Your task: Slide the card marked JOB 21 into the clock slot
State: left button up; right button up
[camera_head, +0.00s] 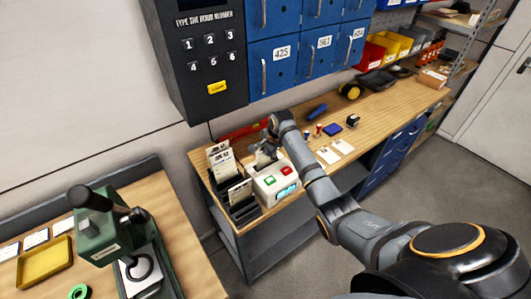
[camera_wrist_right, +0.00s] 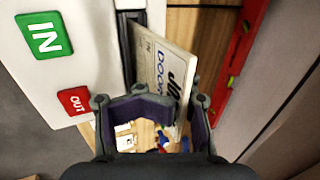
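The white time clock (camera_head: 277,186) stands on the wooden bench, with a green IN button and a red OUT button. In the right wrist view the clock (camera_wrist_right: 85,15) is at the left, with a dark slot along its edge. A pale card (camera_wrist_right: 163,68) is at that slot, between the fingers of my right gripper (camera_wrist_right: 175,98). "JO" and "DOO" show on it; its number is hidden. The fingers look closed on the card. Its edge meets the slot line; I cannot tell how deep. In the head view my right gripper (camera_head: 265,148) is behind the clock, partly hidden. My left gripper is out of view.
Dark card racks (camera_head: 243,209) with several cards stand left of the clock. A red level (camera_wrist_right: 245,40) lies along the wall behind. Loose cards (camera_head: 329,155) and small items lie to the right. A green press (camera_head: 100,235) stands on the nearer left bench.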

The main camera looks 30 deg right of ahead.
jog(key=o, duration=0.4)
jog(key=shift+c, duration=0.2)
jog(key=v, duration=1.2)
dwell(0.4)
